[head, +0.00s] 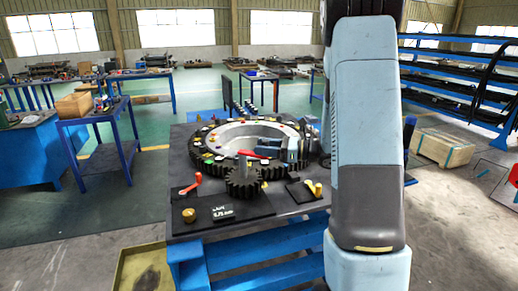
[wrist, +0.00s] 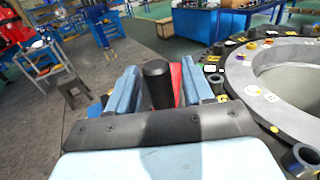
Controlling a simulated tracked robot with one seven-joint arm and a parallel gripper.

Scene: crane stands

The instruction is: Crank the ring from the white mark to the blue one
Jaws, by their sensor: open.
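The dark toothed ring (head: 196,155) with a pale inner rim lies flat on the bench; its rim also shows in the wrist view (wrist: 245,85). Small coloured marks dot it, several pale or white; I cannot single out the blue one. A dark pinion gear (head: 243,182) sits at its front, with a grey post and a red crank arm (head: 250,153) above. My gripper (head: 278,148) is at the crank's right end. In the wrist view, the black handle (wrist: 158,84) stands between my open jaws (wrist: 163,85), with red (wrist: 177,80) behind it. Contact is unclear.
On the bench (head: 285,205) are an orange lever (head: 190,185), a brass knob (head: 190,214), a small display plate (head: 222,212) and a yellow knobbed piece (head: 317,188). My arm hides the bench's right side. Blue tables and a shelf rack (head: 450,75) stand farther off.

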